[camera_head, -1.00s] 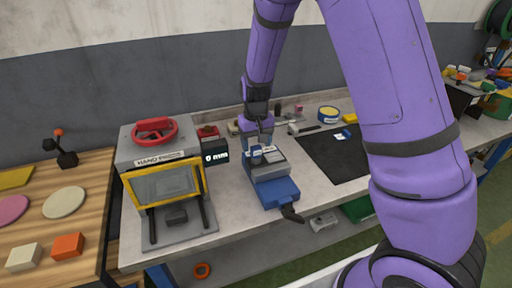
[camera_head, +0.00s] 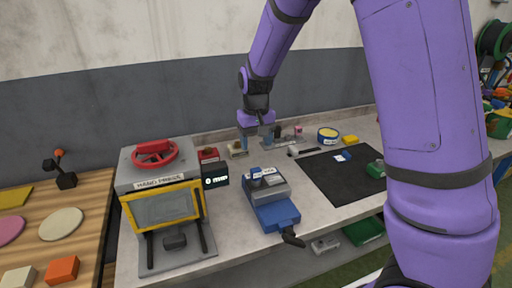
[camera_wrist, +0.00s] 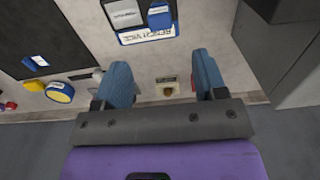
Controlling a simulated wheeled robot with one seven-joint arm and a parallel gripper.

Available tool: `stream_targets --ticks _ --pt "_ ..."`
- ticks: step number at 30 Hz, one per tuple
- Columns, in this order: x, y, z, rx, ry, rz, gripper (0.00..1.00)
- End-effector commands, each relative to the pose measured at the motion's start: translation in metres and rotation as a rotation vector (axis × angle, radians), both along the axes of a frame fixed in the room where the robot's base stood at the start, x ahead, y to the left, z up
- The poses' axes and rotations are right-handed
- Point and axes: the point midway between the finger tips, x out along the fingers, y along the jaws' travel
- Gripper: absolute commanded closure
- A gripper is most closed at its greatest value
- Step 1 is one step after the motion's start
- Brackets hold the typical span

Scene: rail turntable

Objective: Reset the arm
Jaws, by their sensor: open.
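My gripper (camera_head: 257,142) hangs from my purple arm over the back of the workbench, behind the blue vice. Its two blue fingers (camera_wrist: 163,88) are apart in the wrist view, with nothing between them held. The blue vice (camera_head: 276,214) stands on the bench, with small grey and blue pieces (camera_head: 264,176) on its top. In the wrist view the vice's labelled top (camera_wrist: 150,35) lies beyond the fingers, apart from them.
A hand press (camera_head: 165,205) with a red wheel stands left of the vice. A black mat (camera_head: 335,180) lies to the right. A small beige block (camera_head: 237,149), a round yellow-and-blue tin (camera_head: 328,135) and a yellow piece (camera_head: 350,140) sit near the wall.

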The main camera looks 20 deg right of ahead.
Motion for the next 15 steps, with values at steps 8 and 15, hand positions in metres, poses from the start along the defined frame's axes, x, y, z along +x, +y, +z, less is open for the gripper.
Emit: stream_targets --ticks 8,15 --pt "0.0 0.0 0.0 0.0 0.0 0.0 0.35" --pt "-0.012 -0.006 0.021 0.023 -0.022 -0.004 0.35"
